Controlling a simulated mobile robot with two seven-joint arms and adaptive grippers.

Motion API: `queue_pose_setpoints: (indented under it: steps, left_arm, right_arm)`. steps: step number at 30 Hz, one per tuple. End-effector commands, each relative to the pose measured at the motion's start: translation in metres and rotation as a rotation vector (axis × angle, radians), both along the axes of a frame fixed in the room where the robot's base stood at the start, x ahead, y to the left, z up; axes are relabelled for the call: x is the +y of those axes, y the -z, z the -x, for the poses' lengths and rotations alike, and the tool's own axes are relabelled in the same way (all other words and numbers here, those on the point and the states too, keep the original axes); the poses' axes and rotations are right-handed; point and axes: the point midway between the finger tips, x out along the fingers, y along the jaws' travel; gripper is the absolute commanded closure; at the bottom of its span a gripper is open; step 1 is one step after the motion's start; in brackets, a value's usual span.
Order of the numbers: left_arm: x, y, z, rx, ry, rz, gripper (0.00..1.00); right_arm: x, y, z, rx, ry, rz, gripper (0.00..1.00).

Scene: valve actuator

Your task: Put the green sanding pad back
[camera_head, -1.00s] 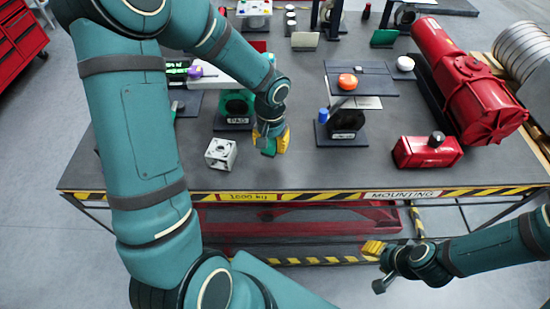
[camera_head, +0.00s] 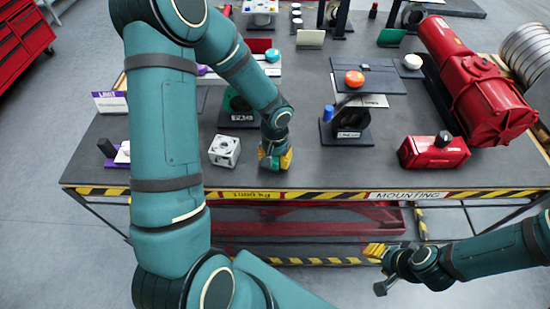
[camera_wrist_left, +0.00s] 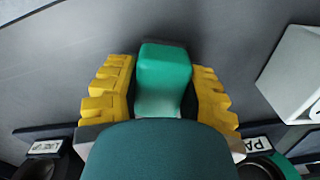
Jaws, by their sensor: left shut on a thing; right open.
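The green sanding pad (camera_wrist_left: 163,80) is a block between the yellow fingers of my left gripper (camera_wrist_left: 160,92) in the left wrist view. My left gripper (camera_head: 275,160) is shut on it, low over the table's front part, right of the silver cube. Whether the pad touches the table is unclear. A dark stand (camera_head: 238,118) with a label reading about "PADS" is behind and left of the gripper, partly hidden by my left arm; its label also shows in the left wrist view (camera_wrist_left: 262,143). My right gripper (camera_head: 374,251) is open and empty, in front of the table's edge.
The silver cube (camera_head: 224,151) stands close left of my left gripper. A second labelled stand (camera_head: 348,122) is to the right, behind it a plate with an orange knob (camera_head: 354,78). A red box (camera_head: 434,152) and red actuator (camera_head: 478,90) fill the right. The table front between is clear.

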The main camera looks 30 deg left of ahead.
Motion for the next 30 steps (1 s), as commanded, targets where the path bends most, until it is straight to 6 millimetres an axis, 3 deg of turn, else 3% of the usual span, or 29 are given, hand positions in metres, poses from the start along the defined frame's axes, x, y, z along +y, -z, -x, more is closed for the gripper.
queue_pose_setpoints:
  steps: [2, 3, 4, 5, 17, 20, 30]
  left_arm:
    - [0.000, 0.003, 0.000, 0.000, 0.000, 0.000, 1.00]
    - [0.000, 0.002, 0.000, 0.001, 0.000, 0.000, 0.46]
    - [0.000, 0.002, 0.000, 0.001, 0.000, 0.000, 0.36]
    - [0.000, 0.002, 0.000, 0.001, 0.000, 0.000, 0.33]
    - [0.000, -0.002, 0.000, 0.001, 0.000, 0.000, 0.33]
    - [0.000, -0.014, -0.001, -0.004, 0.000, -0.001, 0.33]
    - [0.000, -0.085, -0.001, -0.005, 0.000, -0.001, 0.33]
  right_arm:
    - [0.000, 0.004, 0.000, 0.000, 0.000, 0.001, 0.53]
    - [0.000, 0.003, 0.000, 0.000, 0.000, 0.001, 0.53]
    - [0.000, 0.003, 0.000, 0.000, 0.000, 0.001, 0.53]
    - [0.000, 0.003, 0.000, 0.000, 0.000, 0.001, 0.53]
    - [0.000, -0.002, 0.000, 0.000, 0.000, 0.000, 0.53]
    - [0.000, -0.004, 0.000, 0.000, 0.000, -0.001, 0.53]
    - [0.000, -0.014, 0.000, -0.001, 0.000, -0.003, 0.53]
